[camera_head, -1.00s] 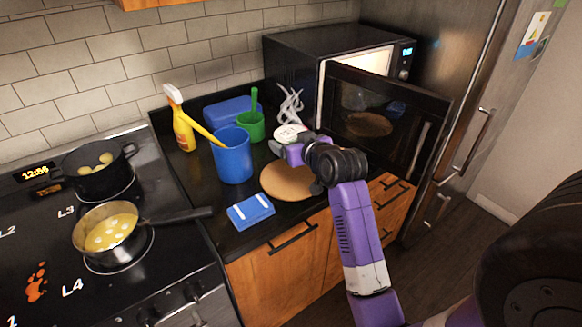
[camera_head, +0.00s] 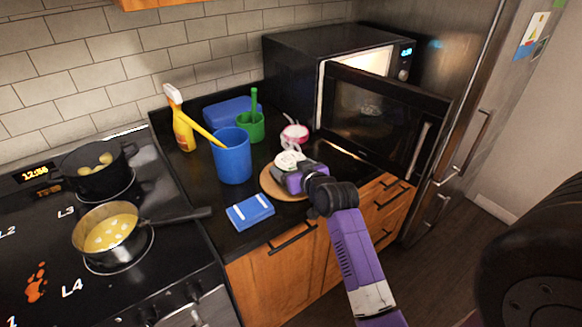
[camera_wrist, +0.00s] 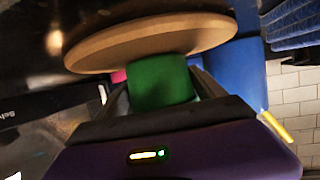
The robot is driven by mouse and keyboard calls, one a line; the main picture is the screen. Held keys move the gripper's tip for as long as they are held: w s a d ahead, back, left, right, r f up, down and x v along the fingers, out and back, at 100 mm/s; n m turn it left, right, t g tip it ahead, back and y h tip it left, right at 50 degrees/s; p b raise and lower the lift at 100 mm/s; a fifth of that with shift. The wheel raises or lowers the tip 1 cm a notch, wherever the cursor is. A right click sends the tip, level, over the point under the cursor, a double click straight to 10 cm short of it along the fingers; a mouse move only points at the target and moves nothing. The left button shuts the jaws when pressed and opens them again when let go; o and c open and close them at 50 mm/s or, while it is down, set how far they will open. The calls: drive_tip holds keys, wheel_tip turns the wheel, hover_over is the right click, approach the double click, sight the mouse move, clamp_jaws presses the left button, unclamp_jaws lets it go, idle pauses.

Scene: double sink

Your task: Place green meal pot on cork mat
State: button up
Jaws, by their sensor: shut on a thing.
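The green meal pot (camera_wrist: 160,79) is between the fingers of my gripper (camera_wrist: 162,88) in the wrist view, and the gripper is shut on it. In the head view my gripper (camera_head: 287,166) hides the pot. The round tan cork mat (camera_head: 273,185) lies on the dark counter, partly covered by my gripper. In the wrist view the mat (camera_wrist: 150,40) shows right behind the pot. I cannot tell whether the pot touches the mat.
A blue cup (camera_head: 232,160) stands left of the mat, and a blue box (camera_head: 250,211) lies at its front left. A pink and white pot (camera_head: 294,137) and a green cup (camera_head: 250,127) stand behind. The open microwave door (camera_head: 372,118) is at the right.

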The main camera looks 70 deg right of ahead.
drive_tip(key=shift+f, duration=0.1)
drive_tip(key=o, duration=1.8)
drive_tip(key=b+v, duration=0.1)
drive_tip(key=v, duration=1.1)
drive_tip(key=s+a+f+n+t+y, duration=0.1)
drive_tip(key=a+f+n+y, duration=0.15)
drive_tip(key=a, duration=0.75)
drive_tip(key=s+a+f+n+t+y, duration=0.1)
drive_tip(key=s+a+f+n, duration=0.15)
drive_tip(key=a, duration=0.75)
drive_tip(key=s+a+r+n+t+y, duration=0.1)
drive_tip(key=s+a+y, duration=0.1)
drive_tip(key=s+a, duration=0.3)
drive_tip(key=s+a+r+n+t+y, duration=0.1)
drive_tip(key=s+a, duration=0.4)
drive_tip(key=a, duration=0.5)
drive_tip(key=r+n+y, duration=0.1)
drive_tip(key=y, duration=0.1)
drive_tip(key=shift+s+r+y, duration=0.3)
drive_tip(key=shift+s+y, duration=0.05)
